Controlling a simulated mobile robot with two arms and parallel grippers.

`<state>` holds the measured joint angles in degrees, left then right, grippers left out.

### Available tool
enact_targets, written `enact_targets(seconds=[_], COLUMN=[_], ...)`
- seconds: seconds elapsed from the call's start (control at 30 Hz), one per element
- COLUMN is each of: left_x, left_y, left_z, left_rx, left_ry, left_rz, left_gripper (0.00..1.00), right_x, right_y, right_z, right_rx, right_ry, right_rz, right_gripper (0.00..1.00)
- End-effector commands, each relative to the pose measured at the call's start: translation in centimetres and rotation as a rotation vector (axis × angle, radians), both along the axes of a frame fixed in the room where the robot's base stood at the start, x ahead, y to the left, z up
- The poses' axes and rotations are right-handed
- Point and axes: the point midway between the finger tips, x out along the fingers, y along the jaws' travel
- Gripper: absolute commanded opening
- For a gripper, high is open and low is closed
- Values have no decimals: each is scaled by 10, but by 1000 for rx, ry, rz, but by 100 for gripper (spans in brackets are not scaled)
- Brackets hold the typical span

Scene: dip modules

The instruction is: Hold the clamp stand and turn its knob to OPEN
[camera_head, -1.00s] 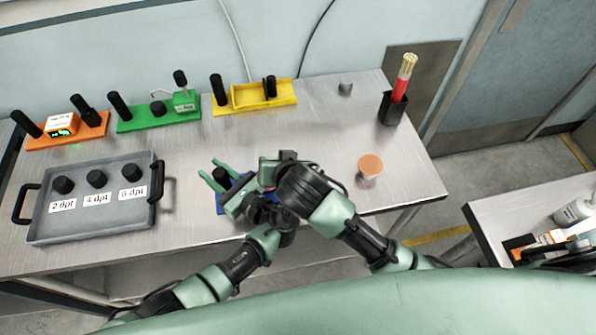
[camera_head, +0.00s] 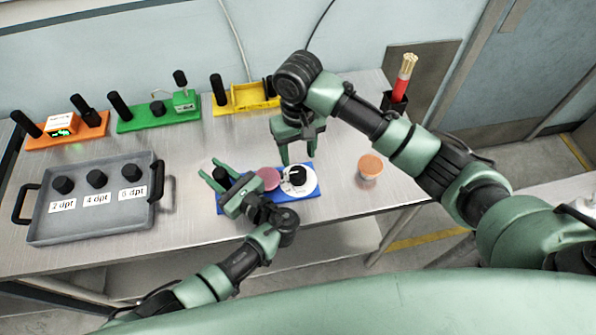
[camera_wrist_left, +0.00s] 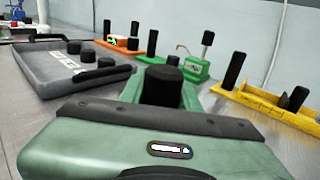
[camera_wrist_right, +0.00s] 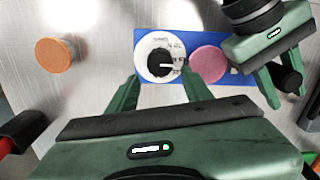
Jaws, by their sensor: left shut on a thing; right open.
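The clamp stand is a blue base (camera_head: 285,192) on the table with a black post, a pink disc (camera_head: 267,178) and a white dial with a black knob (camera_head: 298,174). My left gripper (camera_head: 216,175) is shut on the stand's black post (camera_wrist_left: 163,84) at its left end. My right gripper (camera_head: 298,158) is open just behind the dial, pointing down. In the right wrist view its fingers (camera_wrist_right: 160,90) are either side of the dial's near edge, apart from the black knob (camera_wrist_right: 160,60). The dial's lettering is too small to read.
A grey tray (camera_head: 45,232) with black knobs stands at left. Orange (camera_head: 92,130), green (camera_head: 135,122) and yellow (camera_head: 235,108) stands line the back. An orange-lidded jar (camera_head: 370,166) is right of the blue base; a black cup of red-handled sticks (camera_head: 402,82) stands behind.

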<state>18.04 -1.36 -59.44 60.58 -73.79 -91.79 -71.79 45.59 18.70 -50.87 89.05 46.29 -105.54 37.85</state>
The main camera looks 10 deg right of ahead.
Motion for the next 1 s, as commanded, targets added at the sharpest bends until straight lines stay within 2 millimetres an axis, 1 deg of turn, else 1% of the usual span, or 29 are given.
enact_targets(seconds=[0.03,0.2,0.3,0.4,0.5,0.6,0.87,0.9,0.97,1.0], left_x=[0,0,-1,-1,-1,-1,-1,-1,-1,-1], left_y=[0,0,0,0,0,0,0,0,0,0], left_z=[-1,-1,-1,-1,-1,-1,-1,-1,-1,-1], left_rx=[1,0,0,0,0,0,0,0,0,0], left_ry=[2,3,3,3,3,3,3,3,3,3], left_rz=[0,0,0,0,0,0,0,0,0,0], left_gripper=[0,0,0,0,0,0,0,0,0,0], right_x=[-1,-1,-1,0,0,0,0,0,0,0], right_y=[-1,-1,0,0,0,0,0,0,0,0], right_z=[-11,-46,-64,-78,-87,-91,-93,-93,-93,-92], right_rx=[-3,-3,-1,-1,-1,-1,1,1,1,1], right_ry=[5,3,2,0,-2,-2,-3,-3,-3,-3], right_rz=[-1,-2,-2,-2,-1,-1,-1,-1,-1,-1], right_gripper=[50,50,50,50,50,50,50,45,28,17])
